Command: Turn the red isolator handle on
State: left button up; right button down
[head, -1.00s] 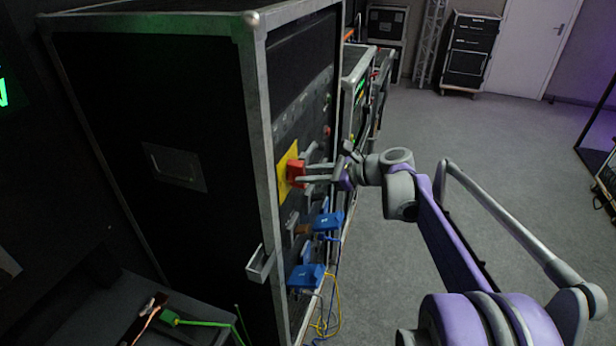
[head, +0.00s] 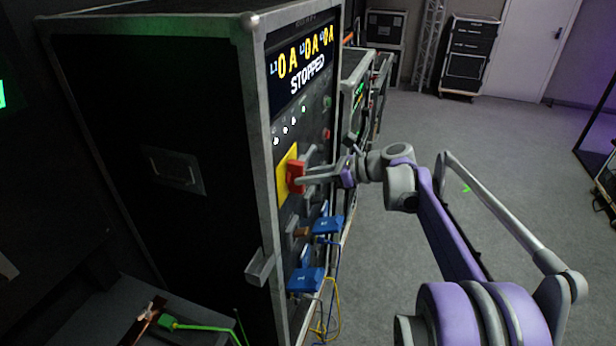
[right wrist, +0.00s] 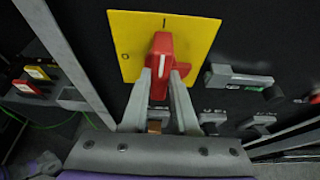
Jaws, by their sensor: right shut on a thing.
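The red isolator handle (head: 295,175) sits on a yellow plate (head: 284,168) on the front of the tall black cabinet. In the right wrist view the handle (right wrist: 160,62) stands upright, its top end at the "I" mark at the top of the yellow plate (right wrist: 200,35). The "O" mark is at the plate's left. My right gripper (right wrist: 163,78) is shut on the handle, one finger on each side; it also shows in the head view (head: 302,178). The cabinet's display (head: 305,60) is lit and reads "0A" several times and "STOPPED". My left gripper is not in view.
Blue connectors (head: 306,280) with blue and yellow cables stick out below the handle. A metal bracket (head: 260,268) juts from the cabinet's near edge. A green plug (head: 168,323) lies at lower left. Grey floor (head: 430,125) to the right is open.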

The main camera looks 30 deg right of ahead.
jog(key=c, duration=0.7)
grip_release()
jog(key=v, duration=1)
jog(key=shift+s+d+r+b, duration=0.2)
jog(key=shift+s+d+b, duration=0.05)
jog(key=shift+s+b, duration=0.1)
